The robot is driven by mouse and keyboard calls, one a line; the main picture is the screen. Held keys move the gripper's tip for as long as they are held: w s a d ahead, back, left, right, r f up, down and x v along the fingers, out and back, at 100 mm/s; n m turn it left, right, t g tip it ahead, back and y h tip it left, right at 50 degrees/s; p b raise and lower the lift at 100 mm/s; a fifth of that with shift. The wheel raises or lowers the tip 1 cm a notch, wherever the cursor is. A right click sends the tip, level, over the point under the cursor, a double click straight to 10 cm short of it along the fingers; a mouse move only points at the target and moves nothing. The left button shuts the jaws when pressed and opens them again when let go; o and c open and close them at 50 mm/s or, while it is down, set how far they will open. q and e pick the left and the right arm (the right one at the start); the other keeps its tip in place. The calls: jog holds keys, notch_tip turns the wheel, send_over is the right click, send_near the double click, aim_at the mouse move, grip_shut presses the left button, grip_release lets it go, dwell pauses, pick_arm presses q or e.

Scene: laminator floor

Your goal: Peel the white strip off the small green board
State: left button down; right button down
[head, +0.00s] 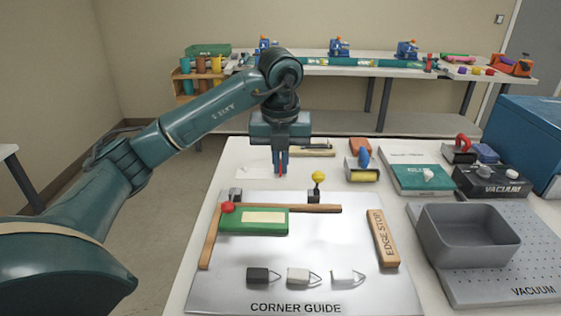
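The small green board (229,225) lies flat on the metal corner guide plate (222,268), against its wooden corner rails (318,208). A pale cream-white strip (263,217) lies on the board's top face, and no edge of it looks lifted. My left gripper (280,172) points down behind the board, over the back part of the white table, apart from the board. Its fingers are close together with a thin red mark between them; whether they hold something I cannot tell. My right gripper is not in view.
A red knob (228,207) and a yellow knob (318,177) stand by the rails. Several small clips (300,276) lie at the plate's front. The plate's middle is clear.

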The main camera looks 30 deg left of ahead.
pick_arm(q)
jog(key=shift+r+p, duration=1.05)
jog(key=shift+r, duration=0.35)
